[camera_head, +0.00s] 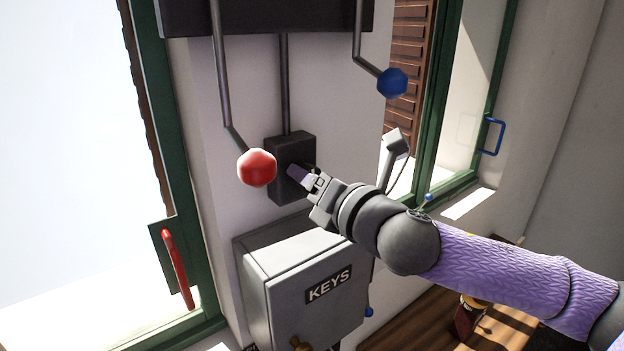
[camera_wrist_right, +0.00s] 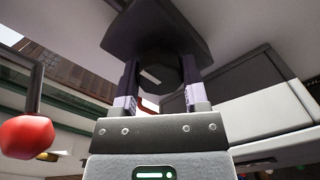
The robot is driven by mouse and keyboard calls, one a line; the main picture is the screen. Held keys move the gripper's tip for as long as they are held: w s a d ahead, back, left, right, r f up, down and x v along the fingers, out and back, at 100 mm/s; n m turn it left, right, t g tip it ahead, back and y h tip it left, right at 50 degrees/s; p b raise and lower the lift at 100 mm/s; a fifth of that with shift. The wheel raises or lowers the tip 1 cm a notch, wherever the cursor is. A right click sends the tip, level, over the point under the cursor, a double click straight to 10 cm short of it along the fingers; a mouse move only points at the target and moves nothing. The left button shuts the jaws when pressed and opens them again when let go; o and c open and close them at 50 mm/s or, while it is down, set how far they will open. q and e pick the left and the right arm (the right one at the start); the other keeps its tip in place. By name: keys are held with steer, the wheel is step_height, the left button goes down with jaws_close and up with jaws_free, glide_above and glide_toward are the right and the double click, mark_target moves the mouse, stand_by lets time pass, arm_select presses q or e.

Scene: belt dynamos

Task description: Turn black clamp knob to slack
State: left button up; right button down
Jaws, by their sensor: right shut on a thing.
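The black clamp knob (camera_wrist_right: 160,75) sits on the face of a dark box (camera_head: 283,150) fixed to the wall. In the wrist view it is a dark faceted knob with a light mark on its face. My right gripper (camera_head: 303,174) reaches in from the right. In the wrist view its two fingers (camera_wrist_right: 160,80) stand on either side of the knob and are shut on it. In the head view the gripper and its fingers hide most of the knob. My left gripper is not in view.
A red ball handle (camera_head: 257,167) hangs close to the left of the box; it also shows in the wrist view (camera_wrist_right: 27,137). A blue ball handle (camera_head: 392,82) hangs at upper right. A grey KEYS cabinet (camera_head: 290,263) stands just below. Green-framed windows flank the wall.

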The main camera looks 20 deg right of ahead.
steer(key=shift+f, duration=0.15)
steer(key=shift+c, duration=0.5)
jaws_free()
steer(key=b+v, duration=0.8)
steer(key=v, duration=0.2)
